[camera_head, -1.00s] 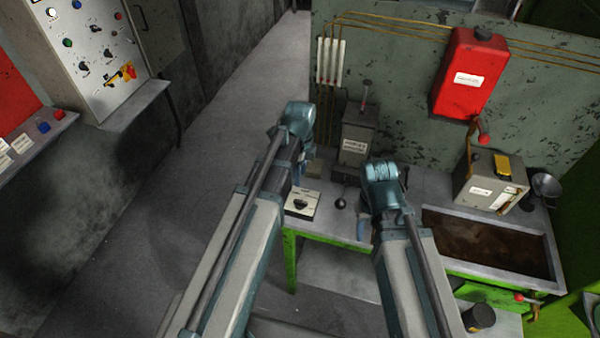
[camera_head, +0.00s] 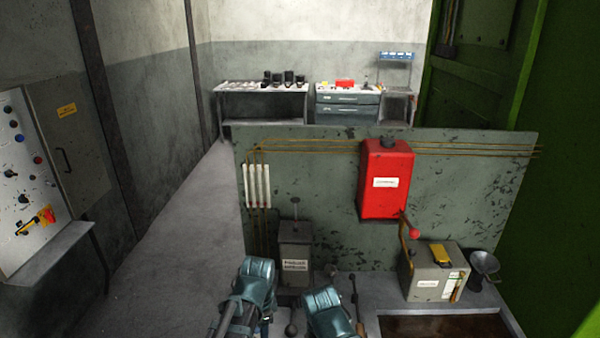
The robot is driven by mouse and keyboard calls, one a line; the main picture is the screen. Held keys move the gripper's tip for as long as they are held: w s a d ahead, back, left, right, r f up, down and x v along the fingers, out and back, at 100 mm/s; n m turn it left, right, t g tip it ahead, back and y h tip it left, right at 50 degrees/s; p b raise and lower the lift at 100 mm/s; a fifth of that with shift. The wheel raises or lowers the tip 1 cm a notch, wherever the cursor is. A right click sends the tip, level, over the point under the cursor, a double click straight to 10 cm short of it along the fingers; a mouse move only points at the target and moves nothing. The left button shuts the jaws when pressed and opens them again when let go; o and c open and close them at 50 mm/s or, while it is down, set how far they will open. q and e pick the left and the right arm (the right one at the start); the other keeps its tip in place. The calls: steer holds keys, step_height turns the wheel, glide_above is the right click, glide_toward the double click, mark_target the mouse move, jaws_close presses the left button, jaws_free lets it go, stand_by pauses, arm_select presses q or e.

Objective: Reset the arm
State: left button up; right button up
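My two arms come in at the bottom middle, with only their blue-grey joints and short link parts showing. My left arm (camera_head: 253,285) is in front of the workbench, just below the dark grey labelled box. My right arm (camera_head: 326,311) is beside it on the right, lower in the picture, left of the brown-filled trough. The two arms are close together but apart. Both grippers are hidden behind the arm links or below the picture edge, so their fingers do not show.
The grey labelled box (camera_head: 295,250) with a lever stands close behind my arms. A red tank (camera_head: 386,180) hangs on the green panel (camera_head: 320,175). A grey-beige box (camera_head: 434,272) and the trough (camera_head: 440,325) are at right. A control cabinet (camera_head: 30,180) is left; the floor aisle (camera_head: 190,240) is clear.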

arm_select(q)
steer(key=s+d+f+n+b, duration=0.3)
steer(key=s+d+f+n, duration=0.1)
steer(key=s+n, duration=0.4)
steer(key=shift+s+d+y, duration=0.15)
steer(key=shift+d+y, duration=0.15)
steer(key=shift+d, duration=0.05)
